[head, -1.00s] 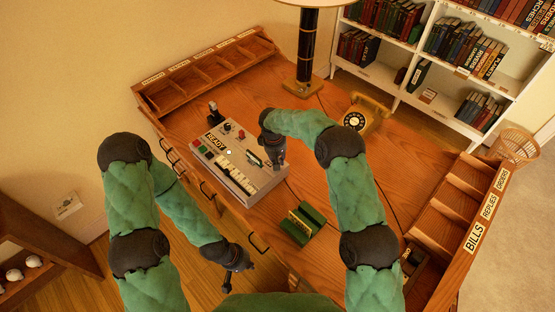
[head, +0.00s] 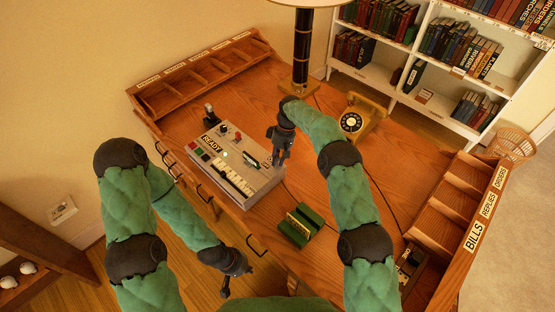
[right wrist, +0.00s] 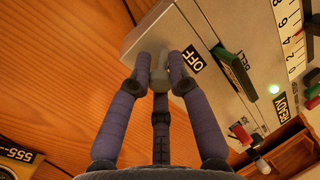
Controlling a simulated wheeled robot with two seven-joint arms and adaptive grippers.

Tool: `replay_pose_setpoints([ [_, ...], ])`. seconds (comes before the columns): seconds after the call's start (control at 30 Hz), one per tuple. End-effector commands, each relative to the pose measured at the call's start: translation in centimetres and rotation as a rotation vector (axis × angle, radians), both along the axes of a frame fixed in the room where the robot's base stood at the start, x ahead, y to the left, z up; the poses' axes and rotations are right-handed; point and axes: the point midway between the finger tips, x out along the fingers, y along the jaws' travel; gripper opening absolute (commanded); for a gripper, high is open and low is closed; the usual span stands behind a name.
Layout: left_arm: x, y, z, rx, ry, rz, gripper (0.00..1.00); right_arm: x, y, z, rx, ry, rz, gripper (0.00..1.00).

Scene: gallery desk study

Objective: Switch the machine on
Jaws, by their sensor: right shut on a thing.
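The machine (head: 238,170) is a grey box with keys, levers and a READY label, standing on the wooden desk. In the right wrist view its panel (right wrist: 215,45) shows an OFF label beside a pale grey switch piece (right wrist: 160,68) near the panel's edge. My right gripper (head: 280,158) is at the machine's right side. In the right wrist view, my right gripper (right wrist: 160,75) is shut on the pale switch piece, its fingers hiding part of it. My left gripper (head: 238,282) hangs empty in front of the desk, its fingers spread. A small green light glows on the panel.
A yellow telephone (head: 357,118) stands behind right of the machine, and a lamp (head: 302,60) behind it. A green block-like holder (head: 299,226) lies in front right. Letter racks line the left (head: 205,75) and right (head: 450,205) desk sides.

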Motion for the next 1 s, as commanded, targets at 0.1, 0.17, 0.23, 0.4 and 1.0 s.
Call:
replay_pose_setpoints([
  [0.1,0.0,0.0,0.0,0.000,0.000,0.000,0.00,-0.1,-0.2,-0.1,-0.003,0.003,-0.001,0.36],
  [0.17,0.0,0.0,0.0,0.000,0.000,0.000,0.00,-0.1,-0.2,-0.1,-0.003,0.003,0.000,0.44],
  [0.23,0.0,0.0,0.0,0.000,0.000,0.000,0.00,-0.1,-0.1,-0.1,-0.003,0.002,0.000,0.44],
  [0.4,0.0,0.0,0.0,0.000,0.000,0.000,0.00,0.0,-0.1,0.0,-0.002,0.001,0.000,0.44],
  [1.0,0.0,0.0,0.0,0.000,0.000,0.000,0.00,2.0,-1.7,8.0,-0.003,-0.001,-0.002,0.44],
])
